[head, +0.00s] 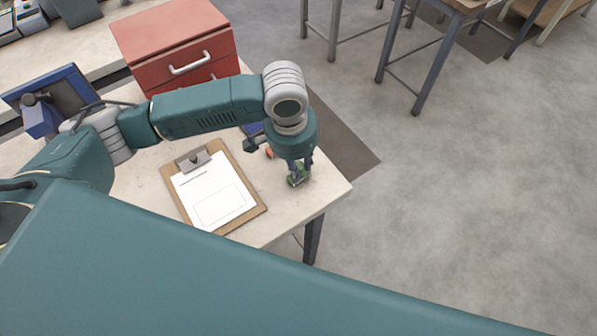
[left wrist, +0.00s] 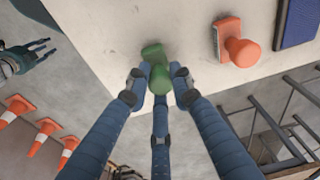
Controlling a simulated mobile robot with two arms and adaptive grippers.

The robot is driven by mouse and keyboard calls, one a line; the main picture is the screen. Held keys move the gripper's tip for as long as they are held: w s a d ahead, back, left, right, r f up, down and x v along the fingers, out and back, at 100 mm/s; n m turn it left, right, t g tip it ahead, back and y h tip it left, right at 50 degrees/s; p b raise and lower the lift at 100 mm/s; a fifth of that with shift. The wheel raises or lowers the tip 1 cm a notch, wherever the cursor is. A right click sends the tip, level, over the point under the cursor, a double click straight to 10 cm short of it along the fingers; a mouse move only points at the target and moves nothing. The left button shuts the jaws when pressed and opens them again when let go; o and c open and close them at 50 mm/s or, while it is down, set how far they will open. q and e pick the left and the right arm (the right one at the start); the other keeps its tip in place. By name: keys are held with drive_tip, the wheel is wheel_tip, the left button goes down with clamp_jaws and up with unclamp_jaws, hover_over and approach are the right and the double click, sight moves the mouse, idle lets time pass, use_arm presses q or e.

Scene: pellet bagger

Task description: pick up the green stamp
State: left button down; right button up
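The green stamp (left wrist: 153,54) is at the table edge in the left wrist view, with its rounded handle towards the camera. In the head view the green stamp (head: 298,179) is partly hidden under my left gripper (head: 299,168). The blue fingers of my left gripper (left wrist: 159,88) stand around the handle, very near it on several sides. I cannot tell whether they touch it or grip it. My right gripper (left wrist: 38,50) shows at the upper left of the left wrist view, away from the table, its fingers spread and empty.
An orange stamp (left wrist: 240,45) and a blue pad (left wrist: 298,22) are beside the green stamp. A clipboard with paper (head: 216,190) lies left of my left gripper. A red drawer cabinet (head: 177,45) stands behind. Orange cones (left wrist: 42,135) stand on the floor.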

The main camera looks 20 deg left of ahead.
sight(299, 165)
use_arm(q)
drive_tip(key=shift+r, duration=0.15)
drive_tip(key=shift+r, duration=0.2)
wheel_tip(299, 165, up, 19)
drive_tip(key=shift+r+b, duration=0.2)
drive_tip(key=shift+b, duration=0.2)
